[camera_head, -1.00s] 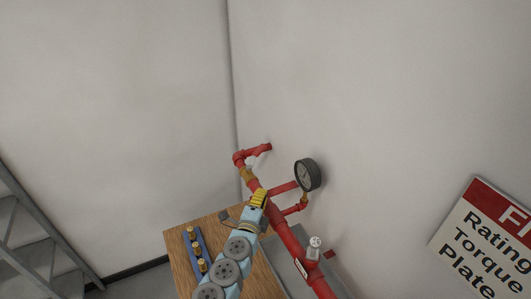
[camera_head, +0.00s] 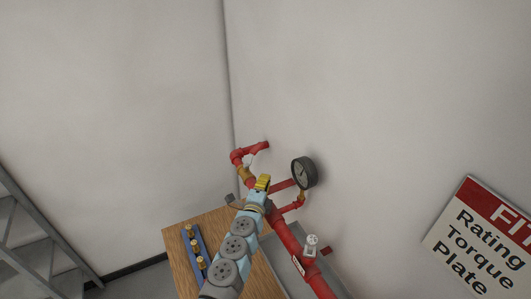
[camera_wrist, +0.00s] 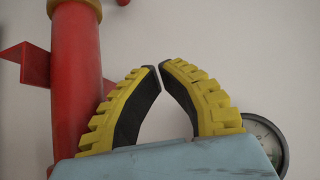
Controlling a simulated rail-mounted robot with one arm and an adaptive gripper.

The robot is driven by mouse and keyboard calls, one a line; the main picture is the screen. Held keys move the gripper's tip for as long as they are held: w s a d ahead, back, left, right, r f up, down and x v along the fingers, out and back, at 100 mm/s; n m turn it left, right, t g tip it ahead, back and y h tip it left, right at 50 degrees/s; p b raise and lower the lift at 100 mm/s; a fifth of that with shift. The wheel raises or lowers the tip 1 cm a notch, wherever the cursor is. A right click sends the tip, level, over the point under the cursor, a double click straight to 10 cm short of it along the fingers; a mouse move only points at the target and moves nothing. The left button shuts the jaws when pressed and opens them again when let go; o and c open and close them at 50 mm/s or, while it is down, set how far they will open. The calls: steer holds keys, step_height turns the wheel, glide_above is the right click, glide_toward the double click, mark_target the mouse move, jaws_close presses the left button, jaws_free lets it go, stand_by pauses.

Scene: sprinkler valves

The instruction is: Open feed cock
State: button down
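The red pipe (camera_head: 285,234) runs diagonally along the wall, with a brass fitting (camera_head: 244,174) near its upper end. A pale piece (camera_head: 249,162) shows beside that fitting, and a grey-white valve part (camera_head: 311,243) stands on the lower pipe. I cannot tell which of these is the feed cock. My gripper (camera_head: 263,181) is in front of the pipe, just right of the brass fitting. In the wrist view, its yellow fingers (camera_wrist: 155,67) have their tips almost together, with nothing between them. The red pipe (camera_wrist: 76,85) is left of the fingers, with brass (camera_wrist: 80,4) at its top.
A round gauge (camera_head: 304,173) is close right of my gripper, and also shows behind the right finger (camera_wrist: 266,138). A wooden table (camera_head: 180,262) holds a blue rack (camera_head: 197,258) with brass fittings. A sign (camera_head: 482,238) is on the right wall; metal stairs (camera_head: 25,240) are far left.

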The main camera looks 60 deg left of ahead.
mark_target(253, 155)
steer(key=shift+w+a, duration=0.35)
steer(key=shift+a, duration=0.15)
steer(key=shift+w+a, duration=0.15)
steer(key=shift+w, duration=0.2)
steer(key=shift+w+a, duration=0.4)
steer(key=shift+a, duration=0.25)
steer(key=shift+x, duration=0.8)
steer(key=shift+w+a+f, duration=0.15)
steer(key=shift+w+a, duration=0.15)
steer(key=shift+w, duration=0.05)
steer(key=w+a+b, duration=0.3)
steer(key=a, duration=0.5)
steer(key=shift+w+a+b, duration=0.2)
steer(key=shift+w+b, duration=0.1)
steer(key=shift+b, duration=0.05)
